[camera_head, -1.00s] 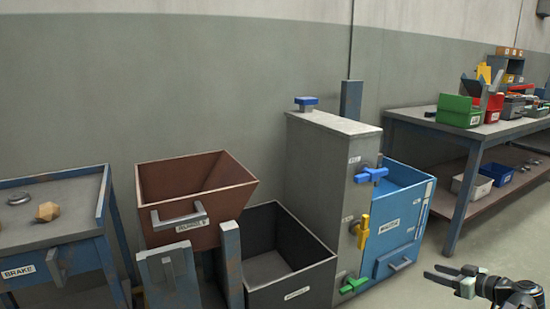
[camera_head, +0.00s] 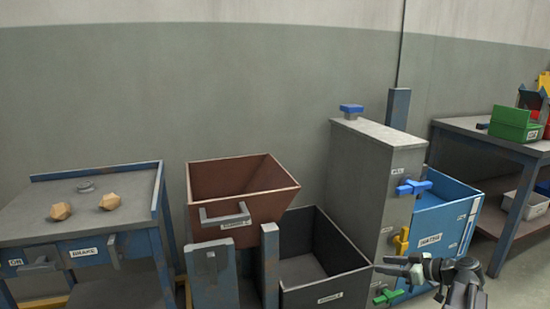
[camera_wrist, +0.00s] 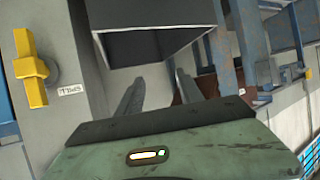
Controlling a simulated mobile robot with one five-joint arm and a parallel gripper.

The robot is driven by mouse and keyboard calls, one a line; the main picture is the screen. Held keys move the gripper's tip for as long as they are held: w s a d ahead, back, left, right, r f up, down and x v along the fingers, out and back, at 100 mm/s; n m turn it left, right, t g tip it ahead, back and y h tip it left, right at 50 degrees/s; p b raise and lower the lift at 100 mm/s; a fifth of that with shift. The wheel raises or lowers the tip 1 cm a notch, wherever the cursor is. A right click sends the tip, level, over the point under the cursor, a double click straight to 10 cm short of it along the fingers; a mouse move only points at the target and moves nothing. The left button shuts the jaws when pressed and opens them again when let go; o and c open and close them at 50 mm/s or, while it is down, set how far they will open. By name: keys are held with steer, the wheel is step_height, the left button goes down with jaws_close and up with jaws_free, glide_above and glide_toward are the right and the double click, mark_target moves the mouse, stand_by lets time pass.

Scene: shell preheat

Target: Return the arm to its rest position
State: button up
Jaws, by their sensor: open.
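My gripper (camera_head: 385,265) is in the lower right of the head view, in front of the grey cabinet and the dark bin. Its two fingers are apart with nothing between them. It also shows in the wrist view (camera_wrist: 160,88), where both fingers point toward a dark open bin (camera_wrist: 155,45). My arm is bent and partly cut off by the lower edge of the head view.
A grey cabinet (camera_head: 365,165) carries blue, yellow (camera_head: 402,240) and green (camera_head: 386,296) handles. A blue bin (camera_head: 445,215) stands behind it. A brown hopper (camera_head: 240,190) is left of the dark bin (camera_head: 320,265). A blue-framed table (camera_head: 90,225) holds two tan lumps.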

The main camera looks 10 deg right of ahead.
steer(key=w+a+n+g+y+p, duration=0.1)
steer(key=w+a+g, duration=0.15)
steer(key=a, duration=0.55)
steer(key=w+a+n+g+y+p, duration=0.1)
steer(key=w+a+n, duration=0.15)
steer(key=a, duration=0.55)
steer(key=a+f+g+h+p, duration=0.1)
steer(key=a+f+g+p, duration=0.2)
steer(key=a, duration=1.5)
steer(key=s+a+f+m+g+h+p, duration=0.1)
steer(key=s+a+f+m+g+h, duration=0.25)
steer(key=s+a+h, duration=0.35)
steer(key=s+d+m+g, duration=0.1)
steer(key=d+m, duration=0.5)
step_height(320, 180, up, 37)
steer(key=p, duration=3.8)
steer(key=shift+a+r+h, duration=0.2)
steer(key=shift+a+h, duration=0.1)
steer(key=shift+a, duration=0.05)
